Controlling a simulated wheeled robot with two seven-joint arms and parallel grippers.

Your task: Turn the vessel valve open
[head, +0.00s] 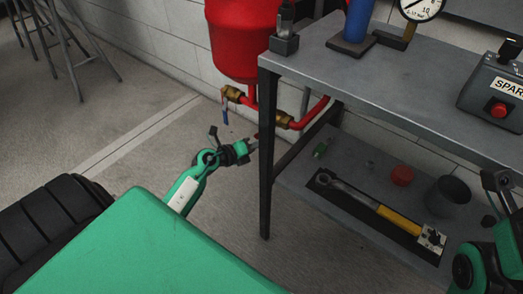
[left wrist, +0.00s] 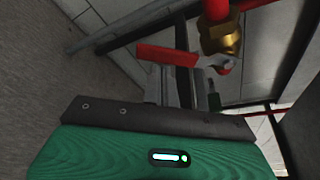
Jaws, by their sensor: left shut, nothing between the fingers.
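The red vessel (head: 237,42) hangs by the wall, with red piping below it. A brass valve (head: 283,121) sits on that piping. In the left wrist view, a brass fitting (left wrist: 220,36) and a flat red lever (left wrist: 165,53) show close ahead of my fingers. My left gripper (head: 254,143) is just below and left of the brass valve, beside the bench leg. It is shut and empty; its fingers also show in the left wrist view (left wrist: 182,88). I cannot tell whether they touch the lever. My right gripper (head: 497,182) is partly visible at the right edge; its jaw state is unclear.
A second brass valve with a blue handle (head: 226,115) is left of the piping. The metal bench (head: 350,75) and its front leg (head: 266,160) stand close right of my left gripper. A wrench (head: 370,205) lies on the lower shelf.

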